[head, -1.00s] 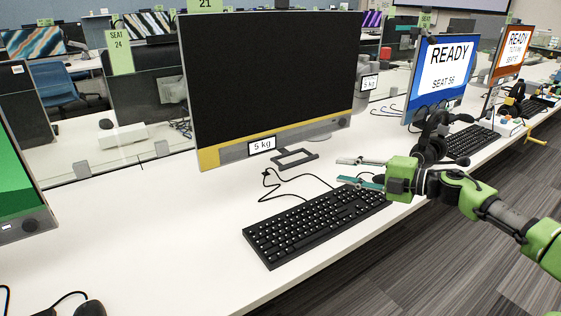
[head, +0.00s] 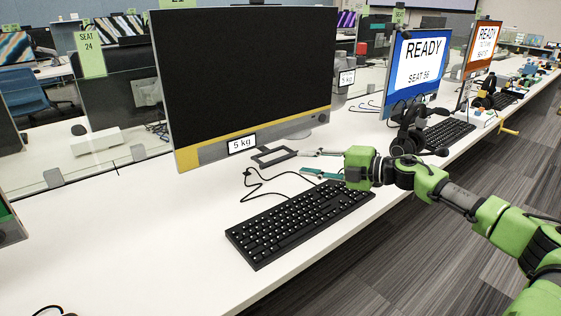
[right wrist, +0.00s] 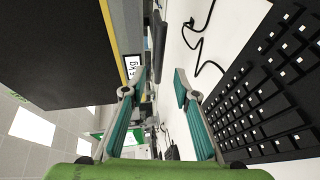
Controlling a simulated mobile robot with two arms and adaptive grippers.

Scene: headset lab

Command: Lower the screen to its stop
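The screen (head: 245,75) is a large black monitor, raised above the desk, with a yellow and grey lower strip and a "5 kg" label (head: 242,145). A dark loop handle (head: 274,156) juts out below its bottom edge. My right gripper (head: 301,162) is open and empty, its fingertips close to the right end of the handle. In the right wrist view the screen (right wrist: 50,50) fills the upper left, and a dark bar, seemingly the handle (right wrist: 159,42), lies beyond the gap between the spread fingers (right wrist: 159,85). My left gripper is not in view.
A black keyboard (head: 300,222) lies on the white desk (head: 130,235) in front of the screen, with a loose cable (head: 258,188) behind it. A headset (head: 407,132) stands right of my gripper. A blue "READY" screen (head: 417,65) stands farther right.

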